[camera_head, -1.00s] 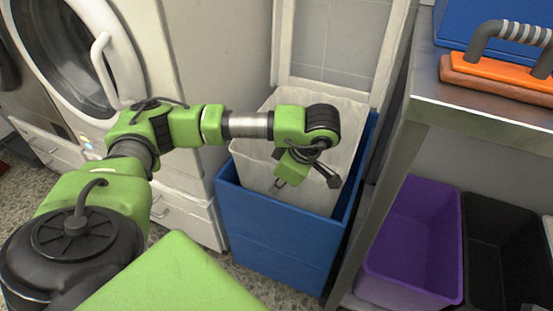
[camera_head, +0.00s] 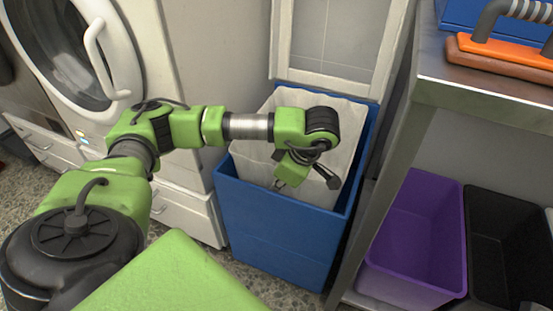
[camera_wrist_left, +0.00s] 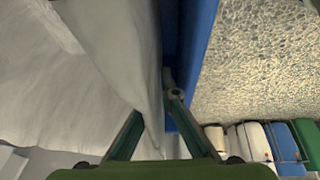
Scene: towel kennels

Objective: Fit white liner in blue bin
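The white liner (camera_head: 340,130) stands inside the blue bin (camera_head: 275,225), its walls rising at the back and sides. The bin's blue back rim shows behind it. My left gripper (camera_head: 279,184) points down over the bin opening, near the bin's front-left inside. The blue bin wall (camera_wrist_left: 193,45) runs just to the right of the liner there. The lower part of the liner is hidden. My right gripper is not in view.
A white washing machine (camera_head: 85,55) stands on the left. A metal table (camera_head: 470,85) with an orange-and-brown handled tool (camera_head: 500,55) is on the right, its leg close to the bin. A purple bin (camera_head: 415,240) and a black bin (camera_head: 500,240) sit below it.

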